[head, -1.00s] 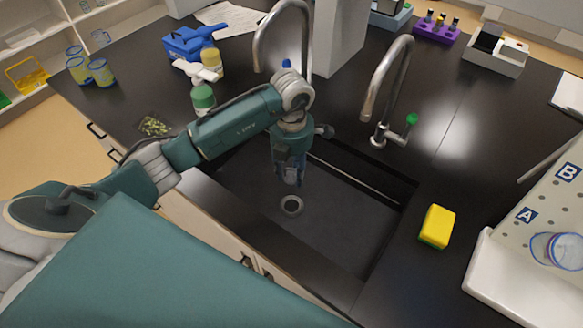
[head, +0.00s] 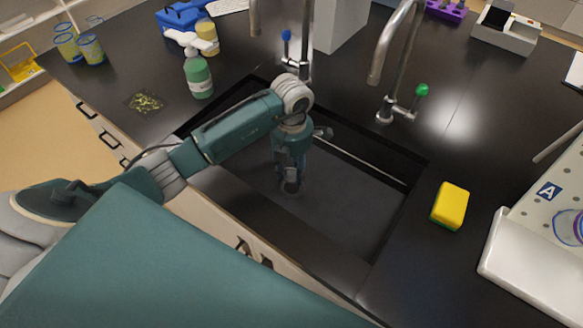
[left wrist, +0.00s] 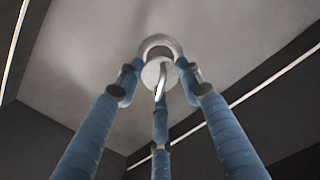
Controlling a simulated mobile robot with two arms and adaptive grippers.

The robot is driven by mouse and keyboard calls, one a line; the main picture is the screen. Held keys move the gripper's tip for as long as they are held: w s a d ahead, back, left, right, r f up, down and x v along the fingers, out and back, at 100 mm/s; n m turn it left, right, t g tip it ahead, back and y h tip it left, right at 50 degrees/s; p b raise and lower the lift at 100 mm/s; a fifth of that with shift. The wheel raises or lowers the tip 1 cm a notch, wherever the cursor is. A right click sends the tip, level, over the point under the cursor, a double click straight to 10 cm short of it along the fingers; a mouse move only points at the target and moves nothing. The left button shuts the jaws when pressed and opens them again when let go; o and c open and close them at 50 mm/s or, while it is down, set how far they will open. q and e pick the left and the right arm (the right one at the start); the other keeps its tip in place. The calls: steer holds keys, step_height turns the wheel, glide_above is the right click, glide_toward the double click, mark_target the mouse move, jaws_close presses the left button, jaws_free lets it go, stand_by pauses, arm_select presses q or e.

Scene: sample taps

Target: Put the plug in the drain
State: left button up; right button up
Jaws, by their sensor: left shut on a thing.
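My left gripper (head: 290,178) reaches down into the dark sink (head: 345,215), directly over the drain. Its blue fingers show in the left wrist view (left wrist: 160,92), shut on the plug (left wrist: 158,74), a pale round disc with a thin stem. The metal drain ring (left wrist: 158,42) shows just beyond the disc, which overlaps the ring's lower part in that view. I cannot tell whether the disc touches the drain. In the head view the gripper hides the plug and most of the drain. My right gripper is not in view.
Two curved taps stand behind the sink, one with a blue knob (head: 286,36) and one with a green knob (head: 421,90). A yellow sponge (head: 450,205) lies right of the sink, near a white drying rack (head: 545,260).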

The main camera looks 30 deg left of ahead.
arm_select(q)
steer(key=shift+f+b, duration=1.55)
steer(key=shift+f, duration=0.8)
steer(key=shift+f, duration=0.15)
steer(key=o, duration=1.3)
steer(key=shift+c, duration=0.2)
step_height(320, 180, up, 9)
steer(key=p, duration=0.6)
step_height(320, 180, up, 11)
steer(key=p, duration=0.7)
